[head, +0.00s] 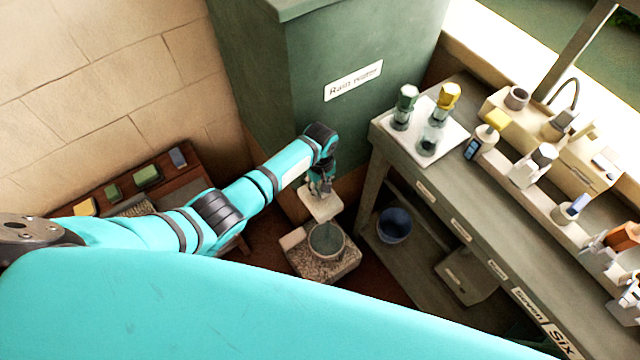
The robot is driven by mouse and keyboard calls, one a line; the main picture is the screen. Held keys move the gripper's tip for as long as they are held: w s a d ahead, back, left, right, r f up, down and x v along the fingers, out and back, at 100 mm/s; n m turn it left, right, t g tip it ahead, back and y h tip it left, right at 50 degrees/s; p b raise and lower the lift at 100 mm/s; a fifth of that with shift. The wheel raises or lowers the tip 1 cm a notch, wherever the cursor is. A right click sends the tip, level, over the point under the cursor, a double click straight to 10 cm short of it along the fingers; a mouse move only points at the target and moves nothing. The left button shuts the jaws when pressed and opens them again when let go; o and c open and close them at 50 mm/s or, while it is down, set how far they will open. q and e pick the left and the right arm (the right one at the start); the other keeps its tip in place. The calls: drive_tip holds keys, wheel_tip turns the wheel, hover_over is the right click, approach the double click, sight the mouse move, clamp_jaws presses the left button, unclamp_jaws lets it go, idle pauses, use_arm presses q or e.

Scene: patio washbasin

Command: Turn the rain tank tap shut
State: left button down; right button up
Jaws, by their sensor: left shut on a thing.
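The rain tank (350,50) is a large dark green box against the stone wall, with a white label on its front. My left gripper (321,188) is low in front of the tank. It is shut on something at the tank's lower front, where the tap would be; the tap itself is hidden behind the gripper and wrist. A pale block (320,204) shows just below the fingers. A round grey vessel (326,240) stands on a stone block below the gripper. My right gripper is out of view.
A long grey-green bench (440,205) runs along the right, with bottles on a white tray (452,142) near the tank. A dark blue bucket (393,225) sits on its lower shelf. A brown wooden rack (180,184) stands left, behind my arm.

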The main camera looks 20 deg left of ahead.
use_arm(q)
drive_tip(key=m+p, duration=0.1)
drive_tip(key=m, duration=0.2)
drive_tip(key=shift+r, duration=0.1)
drive_tip(key=m+p, duration=0.1)
drive_tip(key=m, duration=0.4)
drive_tip(key=m+p, duration=0.1)
drive_tip(key=m, duration=0.7)
drive_tip(key=shift+m, duration=0.3)
idle(0.3)
drive_tip(key=c, duration=1.3)
unclamp_jaws()
drive_tip(key=shift+o, duration=0.2)
wheel_tip(320, 180, up, 12)
